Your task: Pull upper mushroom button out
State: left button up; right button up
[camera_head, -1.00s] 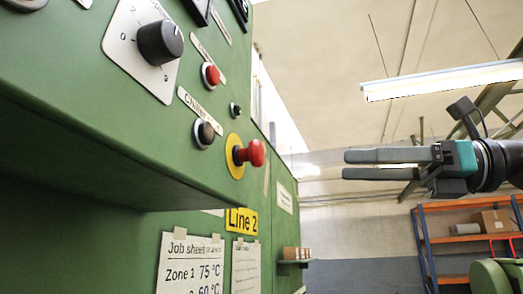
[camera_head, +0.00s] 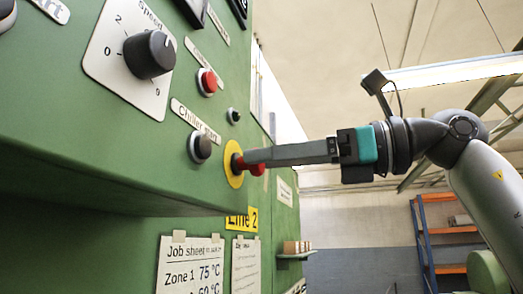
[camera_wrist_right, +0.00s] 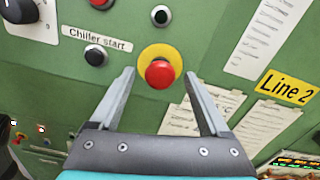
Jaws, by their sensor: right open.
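The red mushroom button (camera_head: 236,168) sits on a yellow round plate (camera_head: 233,178) on the green panel. In the right wrist view the red button (camera_wrist_right: 160,74) shows between and just beyond the two fingertips, near the middle of the gap. My right gripper (camera_head: 250,157) reaches in from the right, with its fingers partly covering the button in the head view. In the right wrist view the gripper (camera_wrist_right: 158,76) is open, with a finger on each side and clear space between finger and button. My left gripper is not in view.
A black chiller start button (camera_head: 200,146), a red button (camera_head: 207,82) and a black speed knob (camera_head: 150,54) stand out from the panel nearby. A Line 2 sign (camera_wrist_right: 286,88) and paper sheets (camera_head: 190,264) are below. A small shelf with boxes (camera_head: 297,247) sticks out at right.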

jog(key=shift+x, duration=1)
grip_shut()
dwell(0.8)
